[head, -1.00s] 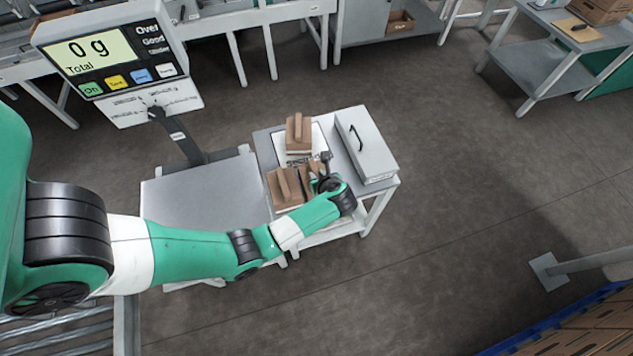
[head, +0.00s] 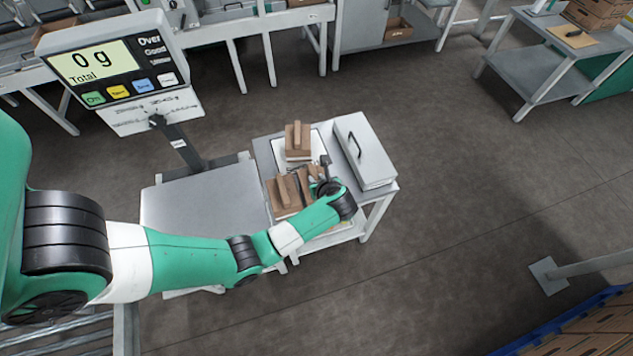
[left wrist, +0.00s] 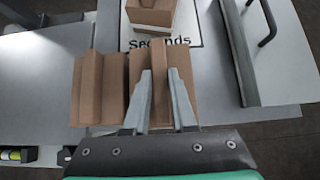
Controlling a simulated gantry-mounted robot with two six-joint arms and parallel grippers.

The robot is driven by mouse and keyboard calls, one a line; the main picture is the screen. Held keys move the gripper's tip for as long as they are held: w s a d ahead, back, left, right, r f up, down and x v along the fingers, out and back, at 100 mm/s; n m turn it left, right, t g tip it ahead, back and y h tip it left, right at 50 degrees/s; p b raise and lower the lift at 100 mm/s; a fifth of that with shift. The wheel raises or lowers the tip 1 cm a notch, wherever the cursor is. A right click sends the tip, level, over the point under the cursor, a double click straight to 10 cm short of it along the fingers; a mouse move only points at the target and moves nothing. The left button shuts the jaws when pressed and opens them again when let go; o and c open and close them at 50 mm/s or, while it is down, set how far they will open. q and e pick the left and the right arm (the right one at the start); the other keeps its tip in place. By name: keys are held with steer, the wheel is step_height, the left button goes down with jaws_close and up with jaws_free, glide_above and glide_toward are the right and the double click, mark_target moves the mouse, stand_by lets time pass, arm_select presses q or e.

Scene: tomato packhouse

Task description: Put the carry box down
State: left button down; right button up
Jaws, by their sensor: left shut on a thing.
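My left gripper (left wrist: 160,74) is shut on the upright handle of a brown cardboard carry box (left wrist: 136,68) in the left wrist view. In the head view the gripper (head: 317,180) is over the small table, partly hidden by its own wrist. A second brown carry box (left wrist: 95,90) stands close against the held one on its left; it also shows in the head view (head: 283,193). A third carry box (head: 298,143) stands behind them on a white sheet marked "Seconds" (left wrist: 185,43). Whether the held box's base touches the surface is hidden. My right gripper is out of view.
The small grey table (head: 262,147) also carries a flat light-grey case (head: 365,150) with a dark handle, right of the boxes. A scale platform (head: 205,200) adjoins on the left, empty, its display (head: 100,60) reading 0 g. Open floor lies to the right.

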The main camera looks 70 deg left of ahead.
arm_select(q)
step_height(320, 180, up, 8)
steer(key=p, duration=0.3)
steer(key=shift+r, duration=0.25)
steer(key=shift+s, duration=0.15)
steer(key=d+r, duration=0.3)
steer(key=d, duration=0.7)
steer(key=w+a+f+b, duration=0.8)
steer(key=w+a+f, duration=0.1)
steer(key=w, duration=0.1)
steer(key=shift+w+a+f, duration=0.2)
steer(key=shift+w+a, duration=0.05)
steer(key=shift+a, duration=0.1)
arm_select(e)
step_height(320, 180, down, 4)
arm_select(q)
steer(key=shift+f+b, duration=1.05)
steer(key=shift+f, duration=0.65)
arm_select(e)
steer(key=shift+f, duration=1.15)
arm_select(q)
steer(key=shift+w+a, duration=0.1)
